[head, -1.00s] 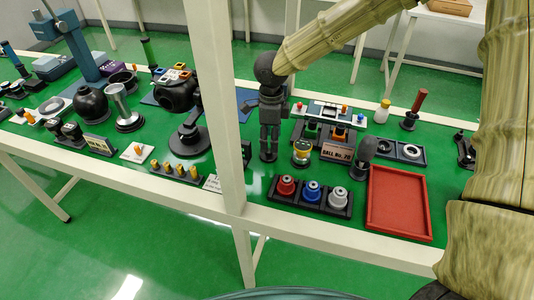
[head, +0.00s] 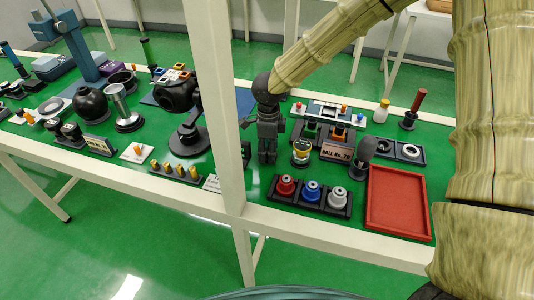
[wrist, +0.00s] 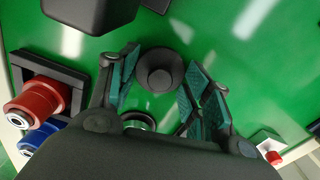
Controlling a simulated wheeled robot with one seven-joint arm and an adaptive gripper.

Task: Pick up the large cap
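My gripper (head: 267,158) points straight down over the green table, just right of the white post. In the wrist view its teal-padded fingers (wrist: 163,92) are spread apart and open. A dark round cap-like piece with a raised knob (wrist: 160,72) sits between and slightly beyond the fingers; it looks like the large cap. I cannot tell whether the fingers touch it. In the head view my gripper hides this piece.
A black tray (head: 323,209) with red (head: 286,185), blue (head: 312,191) and silver pieces stands close by at front right. A yellow-topped piece (head: 301,150) is just right of my gripper. The white post (head: 213,110) is close on the left. A red tray (head: 398,229) lies right.

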